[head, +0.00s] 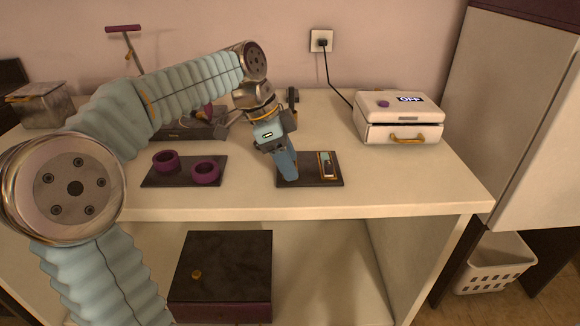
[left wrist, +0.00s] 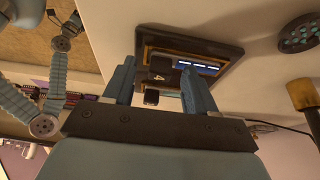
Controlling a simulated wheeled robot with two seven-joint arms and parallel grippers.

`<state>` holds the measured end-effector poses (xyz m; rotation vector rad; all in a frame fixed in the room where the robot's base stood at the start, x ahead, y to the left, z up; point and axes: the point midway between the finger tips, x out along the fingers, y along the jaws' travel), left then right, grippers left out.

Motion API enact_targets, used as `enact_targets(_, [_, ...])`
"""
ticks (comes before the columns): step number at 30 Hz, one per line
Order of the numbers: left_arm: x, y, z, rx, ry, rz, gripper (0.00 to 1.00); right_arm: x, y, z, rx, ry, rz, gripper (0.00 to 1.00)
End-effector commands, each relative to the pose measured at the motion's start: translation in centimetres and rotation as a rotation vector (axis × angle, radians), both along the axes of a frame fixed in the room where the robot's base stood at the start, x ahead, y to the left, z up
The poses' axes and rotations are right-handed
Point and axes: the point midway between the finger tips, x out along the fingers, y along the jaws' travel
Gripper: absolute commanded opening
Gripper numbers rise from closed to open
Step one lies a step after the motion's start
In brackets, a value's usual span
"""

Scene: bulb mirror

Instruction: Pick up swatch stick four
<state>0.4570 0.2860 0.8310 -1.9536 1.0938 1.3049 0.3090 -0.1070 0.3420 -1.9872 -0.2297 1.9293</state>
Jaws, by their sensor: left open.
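My left gripper (head: 288,174) is open over the dark mat (head: 308,182) on the table, its fingers pointing down. A small gold-framed holder (head: 321,155) with a light-blue and dark piece (head: 327,166) lies on the right part of this mat, just right of the fingers. In the left wrist view my left gripper (left wrist: 157,70) shows its two blue fingers apart. A blue-and-white striped piece (left wrist: 200,66) and small dark blocks show beyond and between them. I cannot read any number, so I cannot tell which piece is swatch stick four. My right gripper is not in view.
A second dark mat (head: 184,179) with two purple rings (head: 206,173) lies to the left. A white box (head: 398,118) marked OFF stands at the back right. A dark box (head: 221,275) sits on the lower shelf. The tabletop between mat and white box is clear.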

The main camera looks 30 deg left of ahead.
Motion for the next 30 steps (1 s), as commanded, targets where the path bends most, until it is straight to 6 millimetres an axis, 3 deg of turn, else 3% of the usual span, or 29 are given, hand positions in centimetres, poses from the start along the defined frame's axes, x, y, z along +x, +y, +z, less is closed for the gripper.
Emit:
enact_targets(5, [0.0, 0.0, 0.0, 0.000, 0.000, 0.000, 0.56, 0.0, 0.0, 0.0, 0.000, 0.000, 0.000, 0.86])
enact_targets(16, [0.0, 0.0, 0.0, 0.000, 0.000, 0.000, 0.00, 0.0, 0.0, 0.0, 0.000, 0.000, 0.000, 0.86])
enact_targets(26, [0.0, 0.0, 0.2, 0.000, 0.000, 0.000, 0.00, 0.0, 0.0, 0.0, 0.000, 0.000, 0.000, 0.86])
enact_targets(30, [0.0, 0.0, 1.3, 0.000, -0.002, -0.001, 0.00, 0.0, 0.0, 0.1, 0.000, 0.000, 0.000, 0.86])
